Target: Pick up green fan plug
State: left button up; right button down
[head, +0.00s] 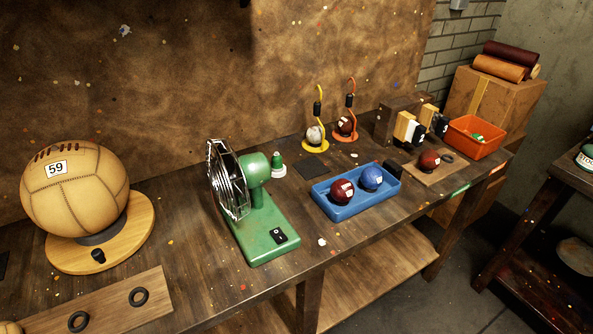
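A green desk fan (257,168) with a wire cage stands on a green base on the workbench, left of the middle. A black rocker switch (278,236) sits on the front of its base. A small green and white piece (278,165) stands upright on the bench just behind and right of the fan head; it looks like the green fan plug, but it is too small to be sure. No cord is visible on it. Neither of my grippers is in view.
A large ball (75,190) marked 59 rests on a round wooden stand at left. A blue tray (335,209) with two balls lies right of the fan. Yellow and orange stands (315,147) hold balls behind it. An orange bin (475,146) stands at far right.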

aim_at(277, 166)
jog(key=k+l, duration=0.1)
jog(key=l, duration=0.25)
jog(key=k+l+z, duration=0.1)
jog(key=l, duration=0.3)
jog(key=k+l, duration=0.15)
jog(key=l, duration=0.2)
jog(key=k+l+z, duration=0.1)
jog(key=l, duration=0.25)
